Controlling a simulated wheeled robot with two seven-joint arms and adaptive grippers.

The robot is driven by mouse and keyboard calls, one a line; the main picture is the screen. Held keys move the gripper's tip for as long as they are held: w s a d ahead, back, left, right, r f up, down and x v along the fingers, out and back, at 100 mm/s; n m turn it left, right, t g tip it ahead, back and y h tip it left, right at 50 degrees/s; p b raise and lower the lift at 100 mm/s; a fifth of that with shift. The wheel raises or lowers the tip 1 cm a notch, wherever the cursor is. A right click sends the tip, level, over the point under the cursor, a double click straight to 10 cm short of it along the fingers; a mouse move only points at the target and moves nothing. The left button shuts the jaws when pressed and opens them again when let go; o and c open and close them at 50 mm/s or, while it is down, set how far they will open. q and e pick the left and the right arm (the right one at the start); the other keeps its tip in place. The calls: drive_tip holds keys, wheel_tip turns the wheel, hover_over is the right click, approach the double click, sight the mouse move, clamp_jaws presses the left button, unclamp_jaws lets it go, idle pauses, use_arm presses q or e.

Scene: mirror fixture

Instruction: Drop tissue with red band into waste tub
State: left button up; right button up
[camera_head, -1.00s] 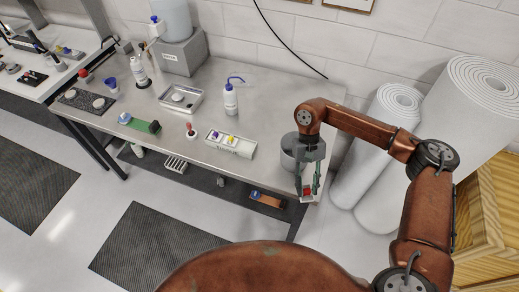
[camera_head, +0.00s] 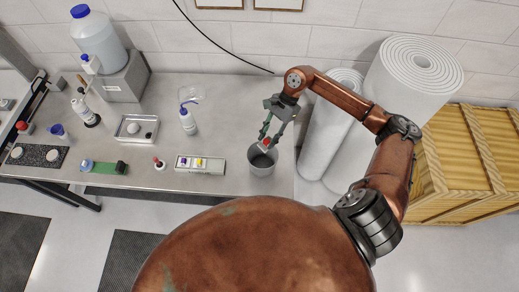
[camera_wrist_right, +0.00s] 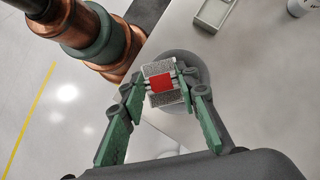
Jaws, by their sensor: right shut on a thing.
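The tissue with the red band (camera_head: 265,144) is a small pale block with a red strip around its middle. It also shows in the right wrist view (camera_wrist_right: 160,82). My right gripper (camera_head: 268,141) is shut on it and holds it over the grey waste tub (camera_head: 262,165). The tub is round and open-topped and stands near the table's right end. In the right wrist view the tub (camera_wrist_right: 202,68) is behind the tissue and partly hidden by it. My left gripper is not in view.
Left of the tub on the table (camera_head: 228,120) are a pale tray (camera_head: 201,171) with small coloured items and a wash bottle (camera_head: 187,120). White rolls (camera_head: 325,130) and a wooden crate (camera_head: 455,165) stand to the right. A cable hangs on the wall behind.

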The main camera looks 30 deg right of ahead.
drive_tip(key=shift+f, duration=0.55)
drive_tip(key=shift+a+f+b, duration=0.1)
drive_tip(key=shift+f+b, duration=0.25)
drive_tip(key=shift+f, duration=2.05)
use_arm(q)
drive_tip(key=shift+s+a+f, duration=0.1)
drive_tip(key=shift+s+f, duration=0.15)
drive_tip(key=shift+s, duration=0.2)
use_arm(e)
drive_tip(key=o, duration=1.1)
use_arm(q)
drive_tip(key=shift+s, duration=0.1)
use_arm(e)
drive_tip(key=shift+r, duration=0.1)
approach(270, 141)
drive_tip(key=shift+a+f, duration=0.15)
drive_tip(key=shift+f, duration=0.2)
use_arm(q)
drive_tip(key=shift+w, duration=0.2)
